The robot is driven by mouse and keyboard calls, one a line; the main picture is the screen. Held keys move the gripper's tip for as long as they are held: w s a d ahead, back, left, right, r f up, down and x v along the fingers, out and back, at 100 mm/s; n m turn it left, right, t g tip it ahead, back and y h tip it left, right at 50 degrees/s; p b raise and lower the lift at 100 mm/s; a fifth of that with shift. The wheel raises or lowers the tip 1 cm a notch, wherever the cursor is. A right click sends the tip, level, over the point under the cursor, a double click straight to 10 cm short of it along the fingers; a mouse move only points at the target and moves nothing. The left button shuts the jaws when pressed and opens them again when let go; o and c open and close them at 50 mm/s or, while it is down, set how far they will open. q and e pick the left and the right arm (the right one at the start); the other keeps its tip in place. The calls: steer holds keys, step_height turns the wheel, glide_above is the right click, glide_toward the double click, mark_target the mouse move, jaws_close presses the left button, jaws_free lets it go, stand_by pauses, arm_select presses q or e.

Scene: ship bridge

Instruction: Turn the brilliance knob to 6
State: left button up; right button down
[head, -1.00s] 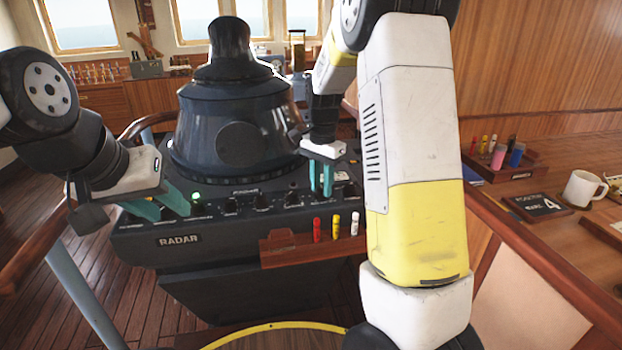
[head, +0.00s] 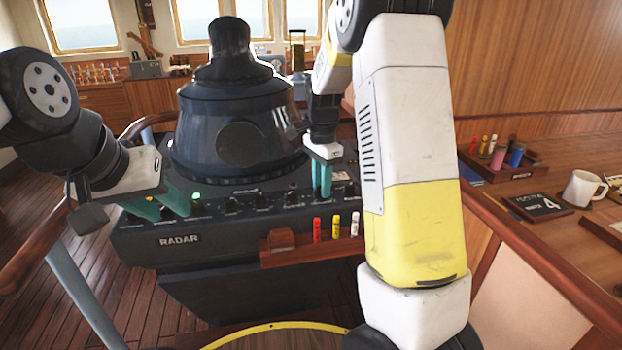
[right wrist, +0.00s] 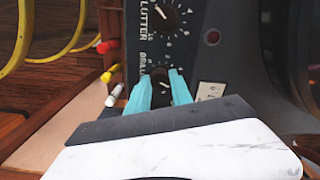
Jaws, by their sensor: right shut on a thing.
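The brilliance knob (right wrist: 159,76) is a small dark knob on the radar panel, and its partly hidden label starts "BRIL" in the right wrist view. My right gripper (head: 321,190) points down at the right part of the panel, its teal fingers close together. In the right wrist view the fingers (right wrist: 160,88) are on both sides of the brilliance knob, shut on it. They hide much of its dial, so I cannot read its setting. My left gripper (head: 161,208) is at the panel's left end, its teal fingers apart with nothing seen between them.
The clutter knob (right wrist: 165,17) is beside the brilliance knob. The dark radar hood (head: 240,130) rises behind the panel. A wooden ledge (head: 290,257) with red, yellow and white markers projects from its front. A desk (head: 560,150) with a mug (head: 583,188) is at right.

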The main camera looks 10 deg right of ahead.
steer(key=shift+w+r, duration=0.1)
steer(key=c, duration=1.1)
jaws_free()
steer(key=shift+c, duration=0.2)
steer(key=shift+r, duration=3.85)
steer(key=shift+r, duration=0.1)
steer(key=s+a+r+n+t+y, duration=0.1)
steer(key=s+r+n+t, duration=0.2)
steer(key=s+n, duration=0.4)
steer(key=s+a+r+n+t+y, duration=0.1)
steer(key=s+r+n+t, duration=0.2)
steer(key=s, duration=1.4)
steer(key=n, duration=0.4)
steer(key=shift+s+n, duration=0.3)
steer(key=shift+s, duration=0.05)
